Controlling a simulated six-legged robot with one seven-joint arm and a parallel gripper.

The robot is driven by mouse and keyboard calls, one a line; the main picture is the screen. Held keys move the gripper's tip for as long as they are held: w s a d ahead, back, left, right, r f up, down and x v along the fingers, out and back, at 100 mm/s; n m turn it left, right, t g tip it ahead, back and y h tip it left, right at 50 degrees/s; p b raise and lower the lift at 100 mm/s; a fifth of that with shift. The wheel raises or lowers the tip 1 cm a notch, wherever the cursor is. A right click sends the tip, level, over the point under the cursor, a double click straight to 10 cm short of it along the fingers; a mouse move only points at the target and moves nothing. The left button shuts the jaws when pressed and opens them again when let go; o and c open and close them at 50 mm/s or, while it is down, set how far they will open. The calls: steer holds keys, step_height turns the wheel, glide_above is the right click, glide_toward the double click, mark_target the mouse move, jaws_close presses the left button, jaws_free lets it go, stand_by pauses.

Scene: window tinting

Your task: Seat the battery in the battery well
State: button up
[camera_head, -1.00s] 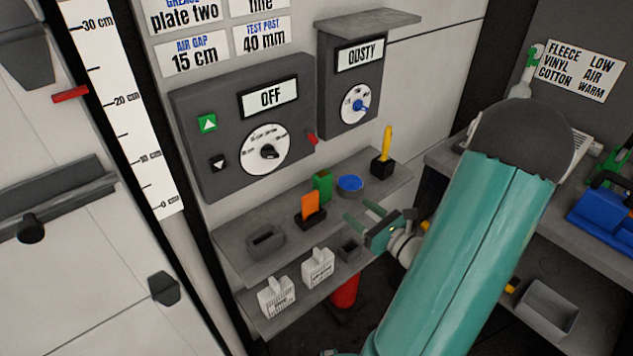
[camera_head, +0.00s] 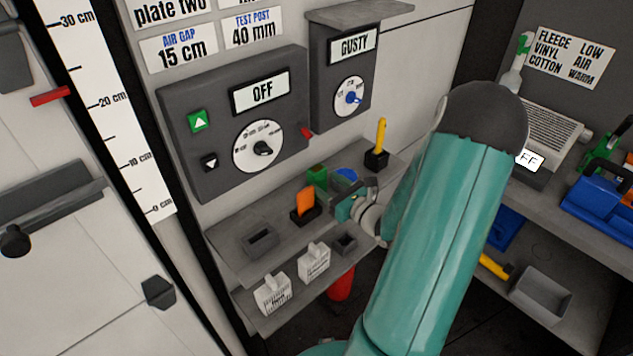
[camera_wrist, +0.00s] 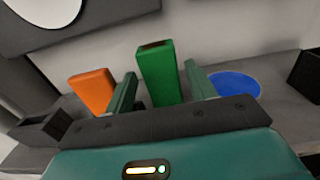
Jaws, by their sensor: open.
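A green upright block (camera_head: 317,174) stands at the back of the upper shelf; nothing in view is labelled as the battery. In the wrist view the green block (camera_wrist: 157,74) has a dark top and shows between my two fingers. My gripper (camera_wrist: 161,68) is open, and I cannot tell whether the fingers reach around the block. In the head view my gripper (camera_head: 338,198) is over the shelf, close in front of the block and the blue disc. A dark rectangular open holder (camera_head: 261,240), possibly the battery well, sits empty at the shelf's left.
An orange block (camera_head: 304,201) stands in a dark holder left of my gripper. A blue disc (camera_wrist: 234,85) lies to its right. A yellow stick (camera_head: 381,136) stands in a black cup. White slotted pieces (camera_head: 313,262) and a small dark box (camera_head: 345,243) are on the lower shelf.

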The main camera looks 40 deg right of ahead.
mark_target(321, 178)
steer(key=w, duration=0.4)
steer(key=shift+w+a+r, duration=0.15)
steer(key=shift+w, duration=0.2)
steer(key=c, duration=1)
steer(key=shift+r, duration=0.1)
steer(key=r, duration=0.2)
steer(key=s+r, duration=0.1)
steer(key=r, duration=0.4)
steer(key=shift+s, duration=0.25)
steer(key=s, duration=1.8)
steer(key=shift+s+d+f, duration=0.1)
steer(key=shift+s+d, duration=0.2)
